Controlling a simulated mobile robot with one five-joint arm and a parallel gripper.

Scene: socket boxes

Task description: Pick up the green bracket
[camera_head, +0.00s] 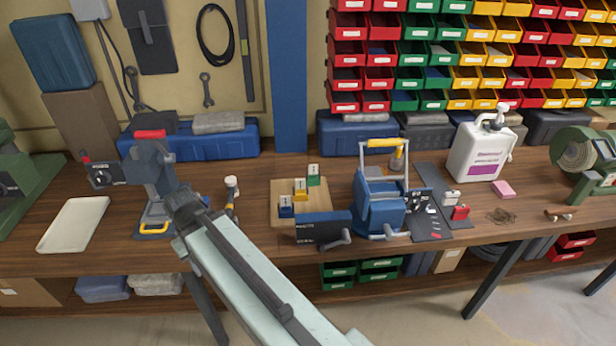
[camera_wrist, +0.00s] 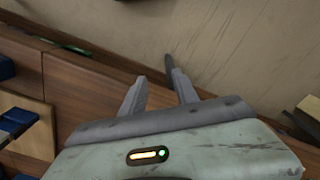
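A small green block-like piece with a white label (camera_head: 314,180), which I take for the green bracket, stands at the back right of a light wooden board (camera_head: 263,208) in the head view. A yellow labelled piece (camera_head: 300,195) and a blue labelled piece (camera_head: 286,211) stand in front of it to the left. My gripper (camera_wrist: 156,74) is open in the wrist view, with nothing between its two grey fingers. The green piece is not clearly visible in the wrist view. My arm reaches up from the bottom of the head view, left of the board; I cannot make out the fingers there.
A dark plate with a handle (camera_head: 322,230) stands right in front of the board. A blue machine with a yellow handle (camera_head: 381,203) is to its right. A white-topped bottle (camera_head: 231,190) stands to its left. A white tray (camera_head: 73,223) lies far left.

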